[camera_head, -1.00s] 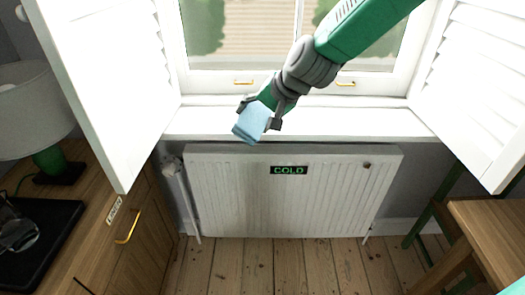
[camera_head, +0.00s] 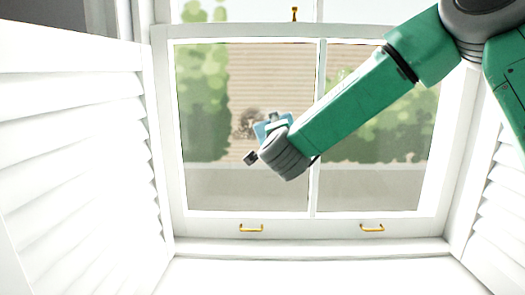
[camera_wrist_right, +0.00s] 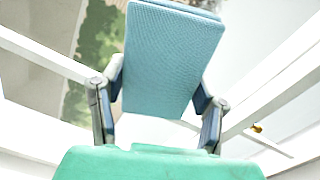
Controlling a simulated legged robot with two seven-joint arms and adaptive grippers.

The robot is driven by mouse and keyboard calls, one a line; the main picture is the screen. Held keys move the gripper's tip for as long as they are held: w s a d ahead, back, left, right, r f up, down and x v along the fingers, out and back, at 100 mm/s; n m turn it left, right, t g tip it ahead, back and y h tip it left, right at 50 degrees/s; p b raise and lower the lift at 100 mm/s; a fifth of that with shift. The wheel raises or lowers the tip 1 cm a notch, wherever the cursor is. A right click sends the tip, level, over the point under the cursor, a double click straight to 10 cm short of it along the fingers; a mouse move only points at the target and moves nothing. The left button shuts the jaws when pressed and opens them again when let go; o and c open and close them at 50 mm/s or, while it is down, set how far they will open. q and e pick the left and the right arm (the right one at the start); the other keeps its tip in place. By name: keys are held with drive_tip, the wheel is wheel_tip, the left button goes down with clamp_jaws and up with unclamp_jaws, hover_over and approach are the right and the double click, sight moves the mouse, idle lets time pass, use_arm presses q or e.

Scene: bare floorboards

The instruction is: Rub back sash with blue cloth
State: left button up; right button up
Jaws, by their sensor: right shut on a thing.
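The window's white-framed lower sash (camera_head: 205,222) fills the middle of the head view, with two brass pulls on its bottom rail. Part of another pane shows above its top rail (camera_head: 230,31); I cannot tell how the two overlap. A dark smudge (camera_head: 248,123) shows on the glass area; I cannot tell which sash it is on. My right gripper (camera_head: 270,140) is shut on the light-blue cloth (camera_head: 266,127), just right of the smudge in the head view. In the right wrist view the cloth (camera_wrist_right: 170,55) stands out flat between the fingers. Contact with the glass is unclear. My left gripper is not in view.
Louvred white shutters stand open at left (camera_head: 75,150) and right (camera_head: 492,205). A brass latch (camera_head: 294,14) sits on the sash's top rail. The white sill (camera_head: 310,275) below is clear.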

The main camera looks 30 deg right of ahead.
drive_tip(key=shift+w+d+r, duration=0.25)
drive_tip(key=shift+d+r, duration=0.1)
drive_tip(key=shift+d, duration=0.1)
drive_tip(key=shift+w+d+r, duration=0.1)
drive_tip(key=shift+w+d, duration=0.15)
drive_tip(key=shift+w, duration=0.3)
drive_tip(key=shift+p+x, duration=0.55)
drive_tip(key=shift+x, duration=1.55)
drive_tip(key=shift+s+a, duration=0.1)
drive_tip(key=shift+a, duration=0.05)
drive_tip(key=shift+x, duration=0.95)
